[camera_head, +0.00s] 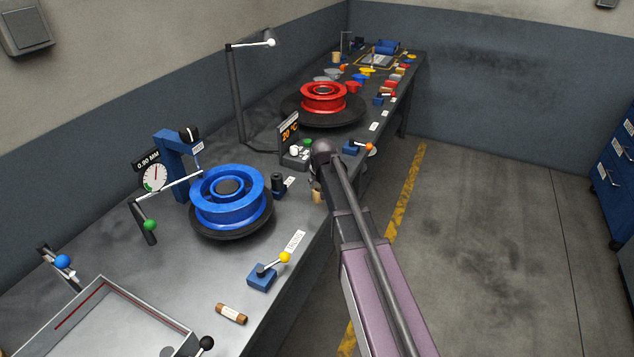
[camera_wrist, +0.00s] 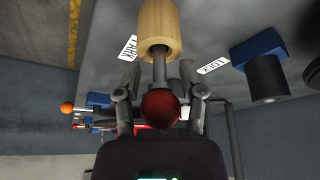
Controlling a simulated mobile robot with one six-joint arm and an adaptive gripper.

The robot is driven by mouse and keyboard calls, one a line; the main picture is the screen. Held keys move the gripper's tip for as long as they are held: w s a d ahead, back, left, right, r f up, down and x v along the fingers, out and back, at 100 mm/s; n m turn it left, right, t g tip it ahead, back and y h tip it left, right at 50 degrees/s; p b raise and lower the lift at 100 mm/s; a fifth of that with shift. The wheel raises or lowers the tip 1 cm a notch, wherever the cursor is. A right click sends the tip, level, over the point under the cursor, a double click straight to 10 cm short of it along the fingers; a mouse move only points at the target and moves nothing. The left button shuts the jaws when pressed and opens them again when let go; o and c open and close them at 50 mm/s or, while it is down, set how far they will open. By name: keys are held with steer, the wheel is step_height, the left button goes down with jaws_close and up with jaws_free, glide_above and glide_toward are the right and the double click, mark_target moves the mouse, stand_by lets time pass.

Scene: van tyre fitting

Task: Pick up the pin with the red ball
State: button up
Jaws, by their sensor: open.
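The pin with the red ball (camera_wrist: 161,107) shows in the wrist view. Its dark ball lies between the two fingers of my gripper (camera_wrist: 160,82), and its grey shaft runs up to a pale wooden cylinder (camera_wrist: 160,28). My gripper is open, with one finger on each side of the pin. I cannot tell whether the fingers touch it. In the head view, my gripper (camera_head: 314,180) is beside the bench's front edge, largely hidden by my arm. A bit of the wooden cylinder (camera_head: 317,196) shows below it; the red ball is hidden there.
The dark bench (camera_head: 190,280) carries a blue wheel (camera_head: 228,200) and a red wheel (camera_head: 325,97). Close by are a blue lever block with an orange ball (camera_head: 357,148), a black knob (camera_head: 278,184) and a small display (camera_head: 290,135). The floor to the right is clear.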

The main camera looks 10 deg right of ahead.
jaws_close()
steer(key=shift+r, duration=0.15)
step_height(320, 180, up, 10)
steer(key=p, duration=1)
stand_by(0.8)
